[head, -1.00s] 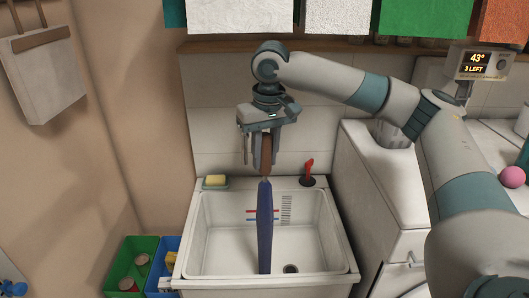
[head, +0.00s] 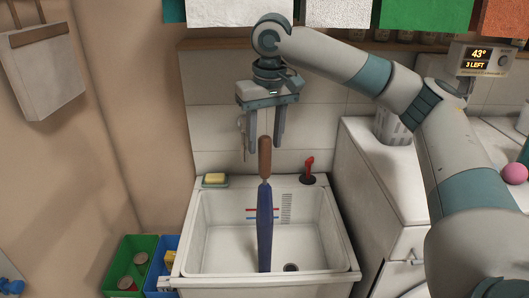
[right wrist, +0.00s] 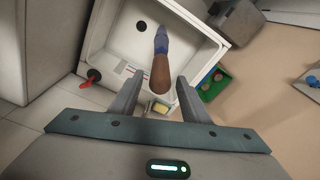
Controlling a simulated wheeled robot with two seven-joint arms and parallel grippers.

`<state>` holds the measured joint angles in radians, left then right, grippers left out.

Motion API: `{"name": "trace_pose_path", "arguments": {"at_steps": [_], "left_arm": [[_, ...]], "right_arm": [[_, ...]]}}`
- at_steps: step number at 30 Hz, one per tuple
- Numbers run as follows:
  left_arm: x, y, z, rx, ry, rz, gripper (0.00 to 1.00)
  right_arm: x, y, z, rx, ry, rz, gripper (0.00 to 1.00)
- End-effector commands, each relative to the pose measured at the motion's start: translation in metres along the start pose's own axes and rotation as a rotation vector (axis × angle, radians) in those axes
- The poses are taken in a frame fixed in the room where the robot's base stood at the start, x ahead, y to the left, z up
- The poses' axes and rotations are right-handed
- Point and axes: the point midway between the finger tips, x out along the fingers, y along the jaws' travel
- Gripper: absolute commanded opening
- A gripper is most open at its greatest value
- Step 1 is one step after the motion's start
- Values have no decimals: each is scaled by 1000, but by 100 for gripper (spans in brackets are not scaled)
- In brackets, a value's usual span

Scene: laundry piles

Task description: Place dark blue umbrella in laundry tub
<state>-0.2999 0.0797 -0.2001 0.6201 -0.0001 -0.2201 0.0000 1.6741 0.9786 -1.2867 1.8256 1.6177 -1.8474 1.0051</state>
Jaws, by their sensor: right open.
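The dark blue umbrella (head: 264,222) stands nearly upright in the white laundry tub (head: 342,236), its brown handle (head: 265,158) rising above the rim. In the right wrist view the umbrella's handle (right wrist: 159,74) points toward the camera, with the blue part (right wrist: 161,40) beyond it over the tub (right wrist: 98,38). My right gripper (head: 264,143) is open above the tub, its fingers apart on either side of the handle's top and not closed on it. The gripper's fingers also show in the right wrist view (right wrist: 160,92). My left gripper is not in view.
A yellow sponge (head: 214,178) and a red-handled plunger (head: 308,170) sit on the tub's back ledge. Green (head: 122,270) and blue (head: 158,272) bins stand left of the tub. A white cabinet (head: 385,190) is on the right. Cloths (head: 337,12) hang above.

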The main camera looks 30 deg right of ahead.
Motion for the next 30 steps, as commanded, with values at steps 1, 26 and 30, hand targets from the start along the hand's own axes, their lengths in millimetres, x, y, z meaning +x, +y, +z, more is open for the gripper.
{"name": "trace_pose_path", "arguments": {"at_steps": [1,26,30], "left_arm": [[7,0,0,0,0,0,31],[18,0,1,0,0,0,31],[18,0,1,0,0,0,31]], "right_arm": [[-8,-1,-1,0,3,-1,42],[-93,0,0,0,-1,0,42],[-93,0,0,0,-1,0,42]]}}
